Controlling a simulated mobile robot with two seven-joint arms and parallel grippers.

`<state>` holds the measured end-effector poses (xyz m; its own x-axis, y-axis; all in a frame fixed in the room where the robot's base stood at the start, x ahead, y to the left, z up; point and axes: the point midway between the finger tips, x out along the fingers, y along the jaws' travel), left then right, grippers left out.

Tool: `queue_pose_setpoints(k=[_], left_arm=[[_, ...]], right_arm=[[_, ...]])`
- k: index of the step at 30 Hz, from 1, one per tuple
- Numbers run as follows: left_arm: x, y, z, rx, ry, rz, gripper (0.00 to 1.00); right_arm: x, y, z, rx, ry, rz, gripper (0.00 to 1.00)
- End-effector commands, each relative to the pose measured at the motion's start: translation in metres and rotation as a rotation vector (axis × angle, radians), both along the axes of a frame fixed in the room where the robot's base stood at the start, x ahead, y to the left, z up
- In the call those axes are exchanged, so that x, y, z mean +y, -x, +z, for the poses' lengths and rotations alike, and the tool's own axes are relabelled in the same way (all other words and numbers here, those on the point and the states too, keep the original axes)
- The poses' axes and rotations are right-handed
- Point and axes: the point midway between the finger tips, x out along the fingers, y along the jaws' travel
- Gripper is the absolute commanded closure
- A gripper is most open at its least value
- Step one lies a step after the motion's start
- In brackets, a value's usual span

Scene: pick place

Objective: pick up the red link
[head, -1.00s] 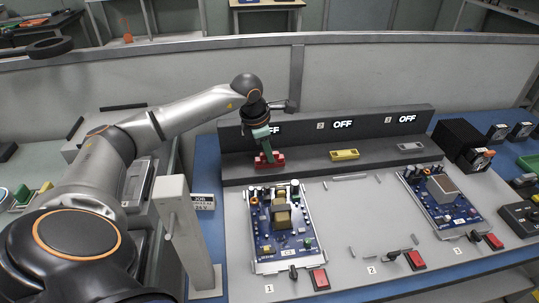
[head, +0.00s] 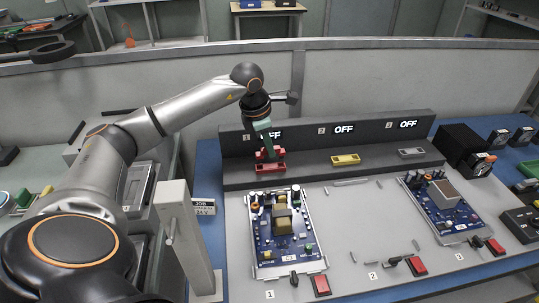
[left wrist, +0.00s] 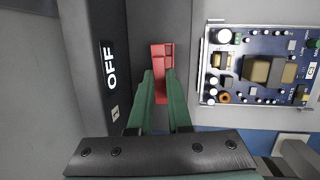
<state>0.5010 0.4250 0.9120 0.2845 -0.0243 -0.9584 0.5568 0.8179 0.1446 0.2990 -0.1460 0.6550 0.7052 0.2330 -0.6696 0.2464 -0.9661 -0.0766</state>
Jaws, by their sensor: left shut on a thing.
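The red link (head: 270,167) is at the left end of the dark grey shelf, below the left OFF display. It also shows in the left wrist view (left wrist: 161,55), extending past my fingertips. My left gripper (head: 268,153) points down from above, its green fingers shut on the red link. In the left wrist view the fingers (left wrist: 160,88) close on the link from both sides and hide part of it. I cannot tell whether the link touches the shelf. My right gripper is not in view.
A yellow link (head: 345,159) and a grey link (head: 411,153) lie further right on the shelf. A blue circuit board (head: 282,230) is in front of the gripper, with another board (head: 443,203) to the right. A grey post (head: 186,240) stands at left.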

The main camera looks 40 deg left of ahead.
Motion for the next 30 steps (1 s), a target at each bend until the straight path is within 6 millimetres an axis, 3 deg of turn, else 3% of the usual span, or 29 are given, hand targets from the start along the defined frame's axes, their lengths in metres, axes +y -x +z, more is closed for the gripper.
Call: queue_pose_setpoints(k=[8,16,21,30], left_arm=[[-0.052,0.019,0.063,-0.005,0.001,-0.012,1.00],[-0.109,0.041,0.085,0.000,0.002,-0.010,1.00],[-0.126,0.049,0.093,0.004,0.001,-0.008,1.00],[-0.131,0.051,0.104,0.004,0.002,-0.005,1.00]], right_arm=[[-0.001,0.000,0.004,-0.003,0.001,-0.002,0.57],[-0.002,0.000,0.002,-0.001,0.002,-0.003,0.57],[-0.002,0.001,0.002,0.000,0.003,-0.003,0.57],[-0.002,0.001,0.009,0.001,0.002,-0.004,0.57]])
